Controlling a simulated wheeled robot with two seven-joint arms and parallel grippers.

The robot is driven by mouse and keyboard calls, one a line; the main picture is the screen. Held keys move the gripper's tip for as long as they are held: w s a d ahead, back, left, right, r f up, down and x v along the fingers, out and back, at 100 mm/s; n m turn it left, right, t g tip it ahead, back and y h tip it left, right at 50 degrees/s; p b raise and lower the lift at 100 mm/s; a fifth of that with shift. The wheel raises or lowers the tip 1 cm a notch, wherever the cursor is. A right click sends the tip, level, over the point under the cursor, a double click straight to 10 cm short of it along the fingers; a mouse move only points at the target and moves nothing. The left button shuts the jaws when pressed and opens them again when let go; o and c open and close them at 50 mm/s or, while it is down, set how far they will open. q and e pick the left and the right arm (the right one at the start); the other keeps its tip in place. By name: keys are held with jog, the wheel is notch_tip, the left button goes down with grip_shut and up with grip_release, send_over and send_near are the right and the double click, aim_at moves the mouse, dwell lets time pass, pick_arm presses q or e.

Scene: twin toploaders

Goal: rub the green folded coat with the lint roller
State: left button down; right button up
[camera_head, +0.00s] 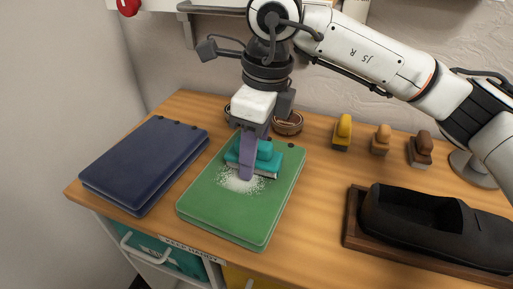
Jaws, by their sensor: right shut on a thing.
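The green folded coat (222,218) lies flat on the wooden table, with a speckled white patch of lint (238,183) near its middle. My right gripper (246,172) points down over the coat and is shut on a teal tool (267,158) with a rounded grip and a grey underside, which I take for the lint roller. The tool is at the far edge of the white patch. I cannot tell whether it touches the cloth. The gripper's fingers hide part of the tool and coat. My left gripper is out of view.
A navy folded coat (145,165) lies to the left. A black shoe (430,228) on a wooden tray (350,237) stands at the right. Yellow (343,130), tan (380,138) and brown (421,148) brushes stand at the back. A coiled belt (288,123) lies behind the coat.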

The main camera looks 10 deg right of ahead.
jog(key=shift+s+a+b, duration=0.4)
jog(key=shift+s+a, duration=0.6)
jog(key=shift+s, duration=0.2)
jog(key=shift+s+a+b, duration=0.35)
jog(key=shift+s+a, duration=0.65)
jog(key=shift+s, duration=0.2)
jog(key=shift+s+a+f+b, duration=0.15)
jog(key=shift+s+a+b, duration=0.35)
jog(key=shift+s+a, duration=0.55)
jog(key=shift+s+d, duration=0.1)
jog(key=shift+s, duration=0.05)
jog(key=shift+w+d+b, duration=0.55)
jog(key=shift+w+d, duration=0.35)
jog(key=shift+w, duration=0.2)
jog(key=shift+w+d, duration=0.75)
jog(key=shift+w, duration=0.15)
jog(key=shift+w+d, duration=0.65)
jog(key=shift+w, duration=0.2)
jog(key=shift+w+d, duration=0.65)
jog(key=shift+w, duration=0.2)
jog(key=shift+w+d, duration=1.1)
jog(key=shift+w, duration=0.15)
